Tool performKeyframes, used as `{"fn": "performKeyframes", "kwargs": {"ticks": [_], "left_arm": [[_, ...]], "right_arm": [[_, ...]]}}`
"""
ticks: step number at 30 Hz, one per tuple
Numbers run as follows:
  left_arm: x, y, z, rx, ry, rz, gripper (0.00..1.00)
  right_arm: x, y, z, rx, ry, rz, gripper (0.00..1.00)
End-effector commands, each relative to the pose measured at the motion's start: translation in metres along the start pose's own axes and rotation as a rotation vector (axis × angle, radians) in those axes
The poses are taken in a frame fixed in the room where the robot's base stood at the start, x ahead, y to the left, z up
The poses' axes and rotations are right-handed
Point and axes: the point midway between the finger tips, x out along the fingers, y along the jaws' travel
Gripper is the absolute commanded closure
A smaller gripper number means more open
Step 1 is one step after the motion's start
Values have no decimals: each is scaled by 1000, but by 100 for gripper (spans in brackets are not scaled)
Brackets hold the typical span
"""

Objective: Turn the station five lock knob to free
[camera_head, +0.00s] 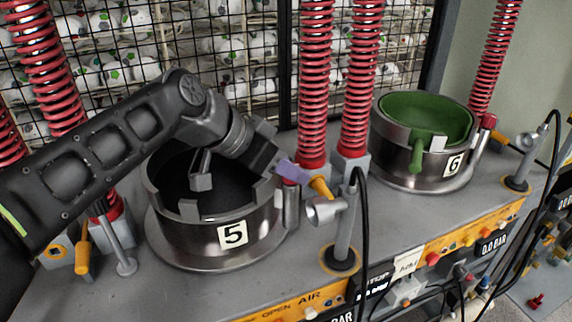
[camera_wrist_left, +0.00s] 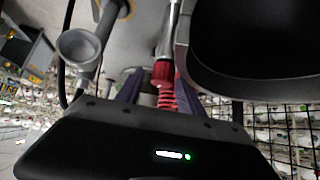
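The station five pot (camera_head: 190,240) is a metal drum labelled 5 with a dark inside. My left gripper (camera_head: 288,173) reaches across it to its right rim, with a purple finger showing. In the left wrist view a red lock knob (camera_wrist_left: 162,72) on a silver rod appears between the two purple fingers of my left gripper (camera_wrist_left: 158,84). The fingers stand apart, with a gap visible on each side of the knob. My right gripper is in neither view.
A grey nozzle (camera_head: 323,210) on a post stands close to the right of my gripper; it shows in the wrist view (camera_wrist_left: 80,46). Red coil springs (camera_head: 316,90) rise behind. The station six pot (camera_head: 405,160) has a green inside and red knob (camera_head: 488,121).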

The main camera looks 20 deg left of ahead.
Motion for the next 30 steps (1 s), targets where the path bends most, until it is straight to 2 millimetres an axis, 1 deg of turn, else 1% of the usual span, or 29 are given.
{"fn": "performKeyframes", "kwargs": {"ticks": [1, 20, 26, 30], "left_arm": [[0, -2, 1, -2, 0, -5, 48], [-1, -5, 1, 9, -1, 5, 48], [-2, -6, 0, 72, -3, 72, 48], [-3, -8, -2, 157, -5, 161, 48]], "right_arm": [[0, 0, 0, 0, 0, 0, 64], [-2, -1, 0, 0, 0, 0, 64], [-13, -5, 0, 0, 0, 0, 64], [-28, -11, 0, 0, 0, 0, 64]]}}
